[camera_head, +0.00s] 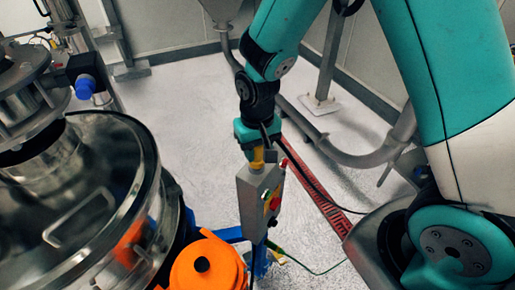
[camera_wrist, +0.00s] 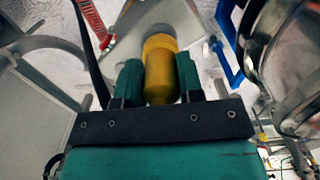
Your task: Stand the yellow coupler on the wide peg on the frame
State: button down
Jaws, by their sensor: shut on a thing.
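My gripper (camera_head: 256,145) is shut on the yellow coupler (camera_head: 257,161), with the fingers pointing down. The coupler's lower part is hidden behind the grey control box in the head view. In the wrist view the coupler (camera_wrist: 160,72) is a yellow cylinder between the two dark green fingers (camera_wrist: 159,82). The blue frame (camera_head: 227,235) shows beside the control box, and part of it also shows in the wrist view (camera_wrist: 228,45). A grey rounded shape lies beyond the coupler's far end in the wrist view. I cannot tell whether it is the wide peg or whether they touch.
The grey control box (camera_head: 256,203) with coloured buttons stands in front of my gripper. A shiny steel sifter (camera_head: 145,180) fills the left, with an orange round part (camera_head: 206,267) beside it. A red slotted strip (camera_head: 318,197) and bent grey pipe (camera_head: 360,158) lie to the right.

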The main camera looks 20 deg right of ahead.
jog(key=shift+f+b, duration=0.45)
jog(key=shift+f, duration=0.25)
dwell(0.5)
jog(key=c, duration=0.7)
grip_release()
notch_tip(320, 180, up, 18)
jog(key=f+b, duration=0.1)
jog(key=b, duration=0.2)
jog(key=s+a+f+n+y+b, duration=0.1)
jog(key=s+n, duration=0.1)
jog(key=s, duration=0.4)
jog(key=s+a+f+n+y+b, duration=0.1)
jog(key=s+a+n, duration=0.1)
jog(key=s, duration=0.4)
jog(key=s+a+f+n+y+b, duration=0.1)
jog(key=s+n+y, duration=0.1)
jog(key=s, duration=0.4)
jog(key=shift+a+n, duration=0.3)
jog(key=shift+n, duration=0.3)
